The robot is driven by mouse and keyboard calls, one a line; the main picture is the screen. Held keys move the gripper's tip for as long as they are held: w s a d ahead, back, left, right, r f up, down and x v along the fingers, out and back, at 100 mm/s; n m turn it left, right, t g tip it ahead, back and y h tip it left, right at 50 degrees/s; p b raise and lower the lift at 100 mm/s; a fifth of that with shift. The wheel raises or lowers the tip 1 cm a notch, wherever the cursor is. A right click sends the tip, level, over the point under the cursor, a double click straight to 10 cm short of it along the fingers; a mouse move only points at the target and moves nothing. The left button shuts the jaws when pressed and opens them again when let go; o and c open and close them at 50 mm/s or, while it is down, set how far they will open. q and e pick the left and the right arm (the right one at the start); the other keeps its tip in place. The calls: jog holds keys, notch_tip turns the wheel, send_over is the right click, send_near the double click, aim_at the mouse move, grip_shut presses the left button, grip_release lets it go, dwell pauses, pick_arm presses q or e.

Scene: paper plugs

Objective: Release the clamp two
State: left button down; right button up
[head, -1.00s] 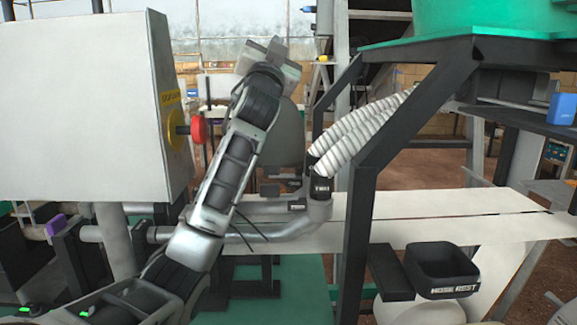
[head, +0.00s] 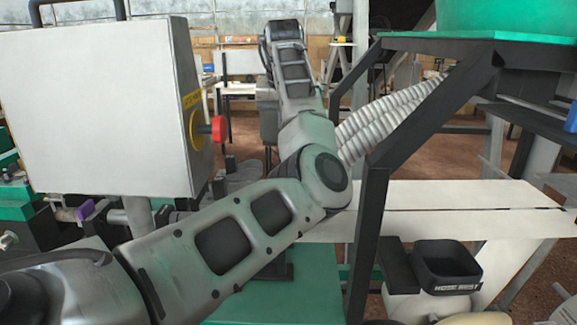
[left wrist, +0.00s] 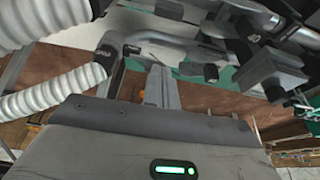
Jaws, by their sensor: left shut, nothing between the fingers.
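In the left wrist view a black collar (left wrist: 106,54) with a small, unclear label sits where a white ribbed hose (left wrist: 50,90) meets a grey pipe (left wrist: 150,42); I take it for clamp two. In the head view my left arm hides that joint; only the ribbed hoses (head: 385,118) show behind the frame leg. My left gripper (left wrist: 160,88) shows in the left wrist view, its narrow grey fingers shut and empty below the pipe, apart from the collar in the picture. Its fingers are hidden in the head view. My right gripper is not in view.
A white control box (head: 95,110) with a red knob (head: 217,128) stands left. A black frame leg (head: 367,235) stands close right of my left elbow. The black hose rest tray (head: 446,268) is at lower right. A pale conveyor strip (head: 450,195) runs behind.

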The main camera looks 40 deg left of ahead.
pick_arm(q)
jog(key=shift+f, duration=0.15)
jog(key=p+x, duration=0.2)
jog(key=x, duration=0.8)
jog(key=shift+s+d, duration=1.25)
jog(key=shift+s, duration=0.3)
jog(key=shift+w+d, duration=0.15)
